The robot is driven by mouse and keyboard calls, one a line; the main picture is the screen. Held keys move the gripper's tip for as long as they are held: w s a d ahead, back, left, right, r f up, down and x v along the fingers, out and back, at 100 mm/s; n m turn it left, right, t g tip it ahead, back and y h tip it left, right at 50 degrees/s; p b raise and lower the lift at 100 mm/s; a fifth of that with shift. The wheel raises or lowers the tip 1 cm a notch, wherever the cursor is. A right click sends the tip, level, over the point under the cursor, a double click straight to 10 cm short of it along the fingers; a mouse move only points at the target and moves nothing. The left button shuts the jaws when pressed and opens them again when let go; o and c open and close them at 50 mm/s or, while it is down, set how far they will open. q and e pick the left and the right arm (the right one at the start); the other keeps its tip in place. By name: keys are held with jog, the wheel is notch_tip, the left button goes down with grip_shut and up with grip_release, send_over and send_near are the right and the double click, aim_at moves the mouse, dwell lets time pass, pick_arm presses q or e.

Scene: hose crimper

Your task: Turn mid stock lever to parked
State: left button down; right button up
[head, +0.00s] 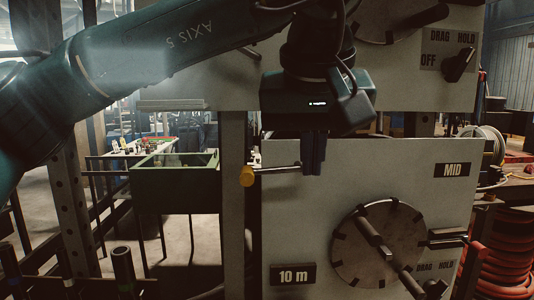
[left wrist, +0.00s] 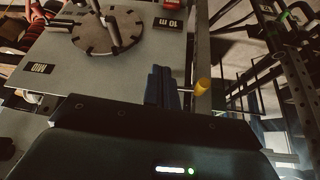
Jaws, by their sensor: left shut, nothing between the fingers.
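The MID panel (head: 300,215) is a pale plate with a "MID" label (head: 453,170). The knob also shows in the left wrist view (left wrist: 202,86). My left gripper (head: 313,168) points down in front of the panel's top edge, its fingers shut and empty. The fingers also show in the left wrist view (left wrist: 160,85), beside the lever's rod, hiding its inner end. Whether they touch the rod I cannot tell. My right gripper is not in view.
A round dark reel (head: 350,250) with a crank is on the panel, right of the "10 m" label (head: 293,275). An upper panel (head: 430,90) has a black OFF/DRAG/HOLD knob (head: 459,64). A green bin (head: 175,185) stands to the left. Red hose (head: 510,255) is coiled at right.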

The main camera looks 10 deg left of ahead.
pick_arm(q)
jog(key=a+r+t+y, duration=0.35)
jog(key=a+r, duration=0.25)
jog(key=r, duration=0.3)
send_over(247, 167)
jog(key=s+d, duration=0.2)
jog(key=s, duration=0.1)
jog(key=shift+n+g+y, duration=0.25)
jog(key=shift+n+g, duration=0.15)
jog(key=shift+g, duration=0.05)
jog(key=f, duration=0.7)
jog(key=shift+w, duration=0.2)
jog(key=f, duration=0.3)
jog(key=shift+s+a+f, duration=0.25)
jog(key=shift+a+f, duration=0.1)
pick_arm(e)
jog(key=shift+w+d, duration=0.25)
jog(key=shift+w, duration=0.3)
pick_arm(q)
jog(key=shift+w, duration=0.1)
